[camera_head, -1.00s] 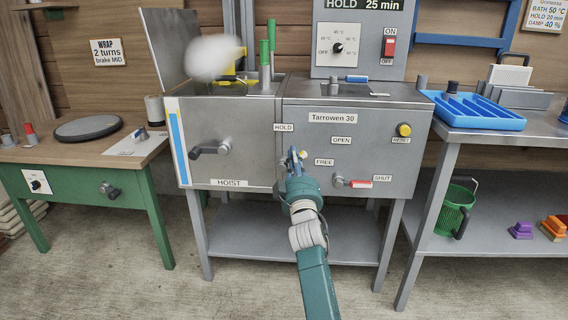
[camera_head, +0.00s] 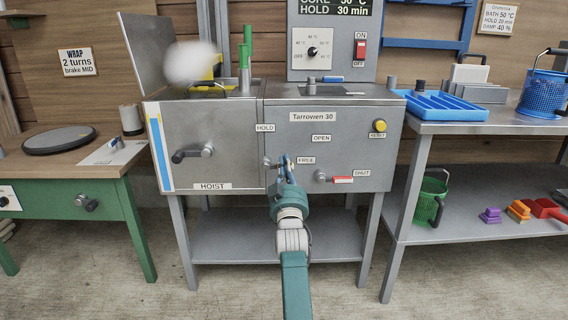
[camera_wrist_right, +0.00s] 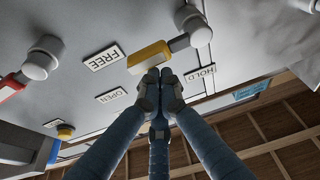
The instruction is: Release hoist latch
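The hoist latch is a small lever with a yellow grip (camera_wrist_right: 150,57) and a grey pivot knob (camera_wrist_right: 192,20), on the front of the grey Tarrowen 30 machine (camera_head: 340,110). In the right wrist view the grip points from the pivot toward the FREE label (camera_wrist_right: 105,57). The HOLD label (camera_wrist_right: 200,76) lies on another side. My right gripper (camera_wrist_right: 159,80) has its fingertips together at the grip's edge, with nothing seen between them; I cannot tell whether they touch it. In the head view my right gripper (camera_head: 285,163) mostly hides the latch. My left gripper is not in view.
A black hoist handle (camera_head: 192,154) is left of the latch. A red SHUT lever (camera_head: 342,179) is on the right, with a yellow RESET button (camera_head: 380,125) above. A blue tray (camera_head: 455,106) stands on the right table. A white blur (camera_head: 192,60) hangs over the machine's left half.

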